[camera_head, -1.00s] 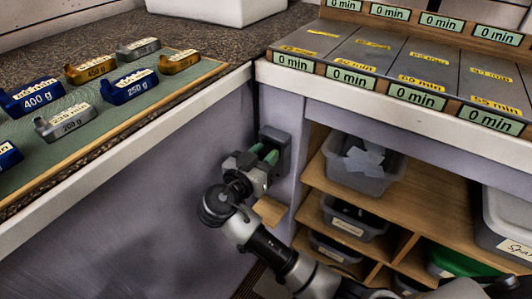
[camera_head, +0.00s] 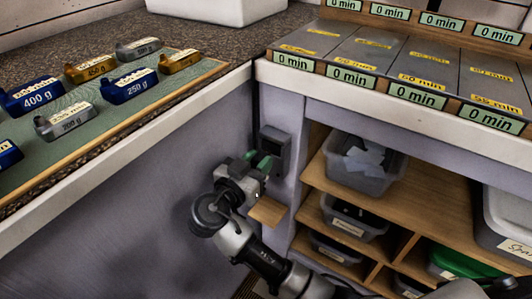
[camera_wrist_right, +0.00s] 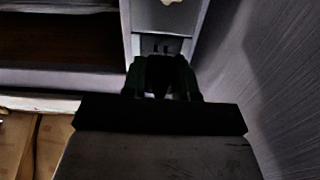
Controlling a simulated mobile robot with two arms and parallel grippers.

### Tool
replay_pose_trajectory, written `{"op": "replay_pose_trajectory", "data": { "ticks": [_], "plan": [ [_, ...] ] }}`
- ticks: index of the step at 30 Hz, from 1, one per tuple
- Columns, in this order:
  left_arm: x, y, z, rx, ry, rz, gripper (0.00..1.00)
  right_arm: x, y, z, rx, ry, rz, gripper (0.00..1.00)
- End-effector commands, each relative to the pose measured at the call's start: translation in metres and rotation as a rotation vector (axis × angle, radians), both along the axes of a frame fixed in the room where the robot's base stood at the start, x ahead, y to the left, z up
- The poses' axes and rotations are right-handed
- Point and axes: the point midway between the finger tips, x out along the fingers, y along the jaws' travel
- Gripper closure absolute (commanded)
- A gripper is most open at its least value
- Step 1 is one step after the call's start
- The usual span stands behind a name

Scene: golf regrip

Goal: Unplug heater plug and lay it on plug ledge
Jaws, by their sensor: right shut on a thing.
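The dark wall socket (camera_head: 275,149) is on the purple-grey panel under the counter in the head view. My right gripper (camera_head: 258,161), with green fingertips, is just in front and to the left of it, apart from its face. It is shut on the heater plug, a small dark shape (camera_wrist_right: 160,74) between the fingers in the wrist view; the plug is mostly hidden in the head view. The plug ledge (camera_head: 268,211), a small bare wooden shelf, juts out below the socket, lower than the gripper. My left gripper is not in view.
A counter edge (camera_head: 120,144) overhangs on the left, with labelled weights on a green mat. On the right, a wooden shelf unit (camera_head: 430,181) holds grey bins (camera_head: 362,185). The counter above it carries labelled grey panels.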

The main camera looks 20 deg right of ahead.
Motion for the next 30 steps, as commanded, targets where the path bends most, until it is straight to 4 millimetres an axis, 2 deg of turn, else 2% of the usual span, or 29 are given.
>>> {"op": "replay_pose_trajectory", "data": {
  "ticks": [21, 30],
  "plan": [
    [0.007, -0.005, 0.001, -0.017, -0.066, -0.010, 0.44, -0.018, 0.023, 0.000, 0.002, -0.001, 0.001, 1.00],
    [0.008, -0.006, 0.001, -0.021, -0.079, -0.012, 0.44, -0.021, 0.026, 0.000, 0.001, -0.001, 0.000, 1.00]
  ]
}}
